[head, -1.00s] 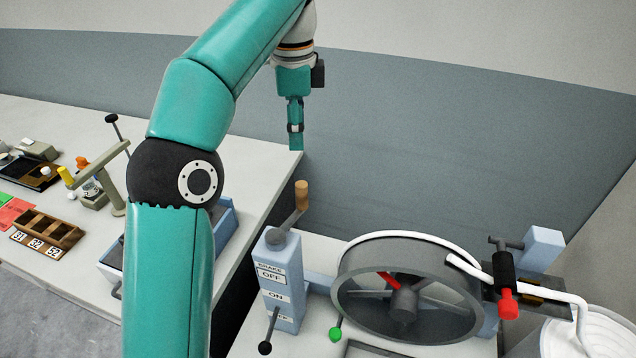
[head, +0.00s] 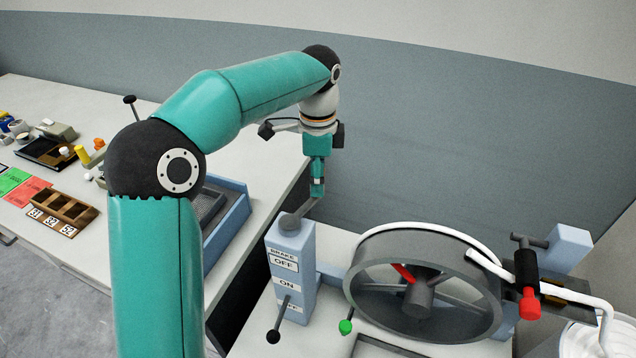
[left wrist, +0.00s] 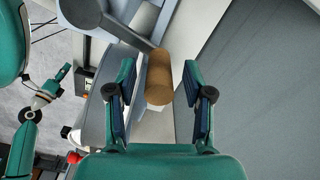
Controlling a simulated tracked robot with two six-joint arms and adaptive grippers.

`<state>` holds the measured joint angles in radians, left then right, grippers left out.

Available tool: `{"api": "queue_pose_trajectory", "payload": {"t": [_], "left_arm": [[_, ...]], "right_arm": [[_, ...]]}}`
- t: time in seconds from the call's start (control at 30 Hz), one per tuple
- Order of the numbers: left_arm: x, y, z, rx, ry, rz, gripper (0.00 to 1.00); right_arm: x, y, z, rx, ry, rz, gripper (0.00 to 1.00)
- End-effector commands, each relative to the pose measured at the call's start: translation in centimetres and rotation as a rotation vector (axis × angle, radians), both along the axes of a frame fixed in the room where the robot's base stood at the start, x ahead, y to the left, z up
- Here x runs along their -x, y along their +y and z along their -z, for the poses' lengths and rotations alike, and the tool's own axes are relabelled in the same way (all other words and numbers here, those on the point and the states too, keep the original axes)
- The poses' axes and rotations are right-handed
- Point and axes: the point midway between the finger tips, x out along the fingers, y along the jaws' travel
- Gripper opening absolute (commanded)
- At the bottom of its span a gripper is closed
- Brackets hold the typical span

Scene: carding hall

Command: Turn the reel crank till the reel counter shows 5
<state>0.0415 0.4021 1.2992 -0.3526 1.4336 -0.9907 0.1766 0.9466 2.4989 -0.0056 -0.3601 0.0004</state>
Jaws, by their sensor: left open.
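The reel (head: 420,300), a grey spoked drum with one red spoke, stands on the right bench. Left of it is a pale blue post (head: 291,262) with a grey crank arm (head: 297,216) on top. The crank's tan handle (left wrist: 159,80) shows in the left wrist view, between the fingers, with gaps on both sides. My left gripper (head: 317,190) is open over the handle and hides it in the head view. My right gripper (left wrist: 62,74) seems to show small in the left wrist view; its jaws are unclear. I cannot make out a counter reading.
The post bears BRAKE, OFF and ON labels and a black-knobbed lever (head: 278,322). A green-knobbed lever (head: 346,326) is by the reel. A red-tipped black part (head: 528,290) and a bent white rod stand right. A blue tray (head: 232,222) is on the left table.

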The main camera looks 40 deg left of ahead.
Motion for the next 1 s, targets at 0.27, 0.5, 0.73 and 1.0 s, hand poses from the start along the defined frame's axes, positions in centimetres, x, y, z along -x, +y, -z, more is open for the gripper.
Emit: {"api": "queue_pose_trajectory", "payload": {"t": [0.27,0.5,0.73,1.0], "left_arm": [[0.0,0.0,1.6,0.0,0.0,0.001,0.52],[0.0,-0.1,1.6,0.0,0.0,0.001,0.48],[0.0,-0.1,1.6,0.0,0.0,0.001,0.1],[0.0,0.0,1.6,0.0,0.0,0.001,0.0]], "right_arm": [[0.0,0.0,0.0,0.0,0.0,0.0,0.4],[0.0,0.0,0.0,0.0,0.0,0.0,0.4],[0.0,0.0,0.0,0.0,0.0,0.0,0.4],[0.0,0.0,0.0,0.0,0.0,0.0,0.4]]}}
